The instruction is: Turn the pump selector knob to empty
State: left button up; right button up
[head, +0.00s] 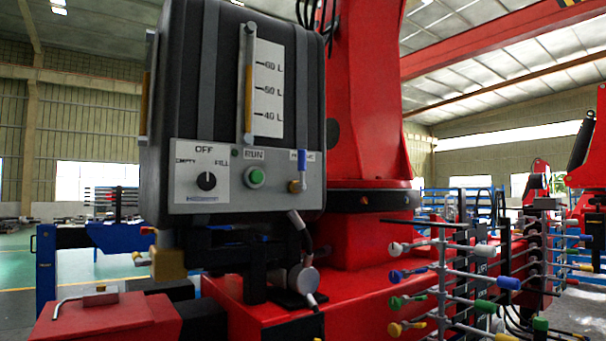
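The pump selector knob (206,181) is a round black knob on the grey control panel (232,190) at the lower front of a dark tank (195,75). Labels around it read EMPTY at left, OFF above and FILL at right. The knob's pale mark appears to point up, toward OFF. A green button (255,177) under RUN and a small brass valve with a blue lever (301,165) sit to its right. Neither of my grippers shows in the head view.
The tank stands by a red crane column (372,100) on a red base (370,285). A rack of levers with coloured knobs (442,270) stands at right. A red box with a bent handle (100,318) is at lower left. Open floor (18,265) shows far left.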

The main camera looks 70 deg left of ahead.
aim_at(206, 181)
jog(key=l+u, duration=0.2)
jog(key=u, duration=0.2)
jog(key=i+l+u, duration=0.1)
jog(key=l+u, duration=0.25)
jog(key=i+u, duration=0.1)
jog(key=u, duration=0.75)
jog(key=j+u, duration=0.2)
jog(key=i+j+u, duration=0.1)
jog(key=j+u, duration=0.15)
jog(key=j, duration=0.15)
